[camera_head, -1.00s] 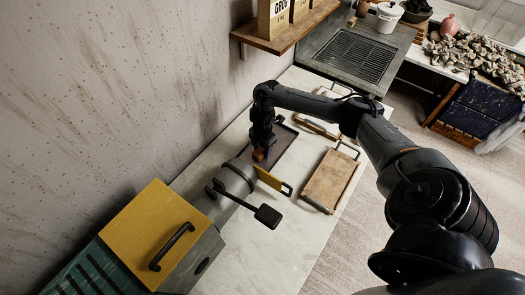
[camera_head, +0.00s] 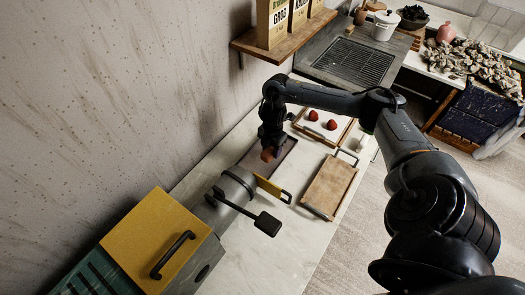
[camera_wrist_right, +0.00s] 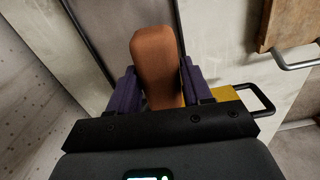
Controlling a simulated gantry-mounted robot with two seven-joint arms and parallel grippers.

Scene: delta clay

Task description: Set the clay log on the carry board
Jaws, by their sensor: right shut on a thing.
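The clay log (camera_wrist_right: 157,62) is an orange-brown bar with rounded ends. In the right wrist view it sits between the purple fingers of my right gripper (camera_wrist_right: 160,90), which are shut on it. In the head view my right gripper (camera_head: 268,148) is over the near end of a dark tray (camera_head: 284,150), and only a small orange end of the log (camera_head: 267,154) shows. Whether the log touches the tray is unclear. The carry board (camera_head: 329,187) is a bare wooden board with metal handles, to the right of the gripper. My left gripper is not in view.
A grey cylinder machine with a yellow plate (camera_head: 268,186) and black lever (camera_head: 267,223) stands just nearer than the gripper. Behind is a tray (camera_head: 323,137) with two red balls. A wooden shelf (camera_head: 283,44) with bags overhangs the wall side. The front counter (camera_head: 270,262) is clear.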

